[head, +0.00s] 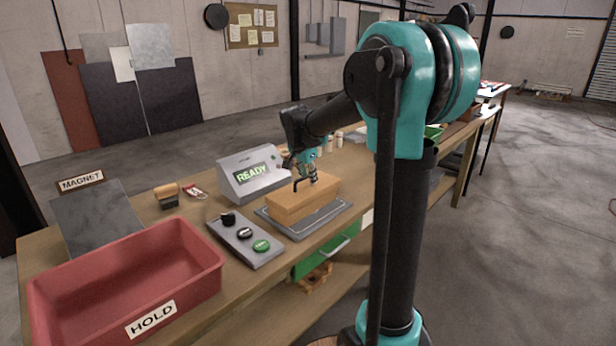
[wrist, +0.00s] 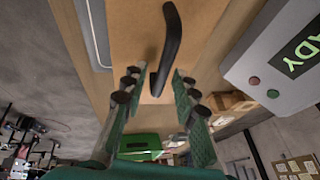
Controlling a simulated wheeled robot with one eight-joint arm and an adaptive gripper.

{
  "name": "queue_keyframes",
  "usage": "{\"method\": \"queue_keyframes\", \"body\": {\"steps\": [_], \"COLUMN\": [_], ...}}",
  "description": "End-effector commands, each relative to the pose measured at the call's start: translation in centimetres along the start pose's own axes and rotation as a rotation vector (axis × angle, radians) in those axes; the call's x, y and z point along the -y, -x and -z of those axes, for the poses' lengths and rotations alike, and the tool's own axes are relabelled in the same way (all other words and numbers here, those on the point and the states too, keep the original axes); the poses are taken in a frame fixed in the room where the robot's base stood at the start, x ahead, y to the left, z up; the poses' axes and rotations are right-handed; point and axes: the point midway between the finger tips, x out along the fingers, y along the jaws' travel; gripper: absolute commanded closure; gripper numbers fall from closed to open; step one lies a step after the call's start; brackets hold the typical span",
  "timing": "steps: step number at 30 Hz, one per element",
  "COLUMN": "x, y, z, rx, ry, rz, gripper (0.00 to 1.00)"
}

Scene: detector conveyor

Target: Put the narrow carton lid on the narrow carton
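The narrow carton (head: 288,211) is a tan box on a grey plate on the bench in the head view. The narrow carton lid (head: 318,184) appears as its flat tan top, with no gap visible between them. In the wrist view the tan lid surface (wrist: 138,35) carries a black curved handle (wrist: 172,40). My gripper (head: 305,172) is right above the lid. Its two fingers (wrist: 154,76) stand apart on either side of the handle's near end, with gaps on both sides. Nothing is visibly clamped. My arm hides part of the bench behind.
A grey console reading READY (head: 252,177) stands close behind the carton. A button panel (head: 245,240) lies left of it. A red HOLD bin (head: 130,275) and a MAGNET plate (head: 97,218) are farther left. A green bin (head: 326,252) is below the bench.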

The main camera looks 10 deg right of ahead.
Motion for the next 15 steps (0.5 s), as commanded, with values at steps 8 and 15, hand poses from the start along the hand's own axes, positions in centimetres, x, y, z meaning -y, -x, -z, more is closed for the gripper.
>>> {"method": "queue_keyframes", "body": {"steps": [8, 15], "x": [0.0, 0.0], "y": [0.0, 2.2], "z": [0.0, 0.0], "rx": [0.000, 0.000], "ry": [0.000, 0.002], "rz": [0.000, 0.000], "gripper": [0.67, 0.67]}}
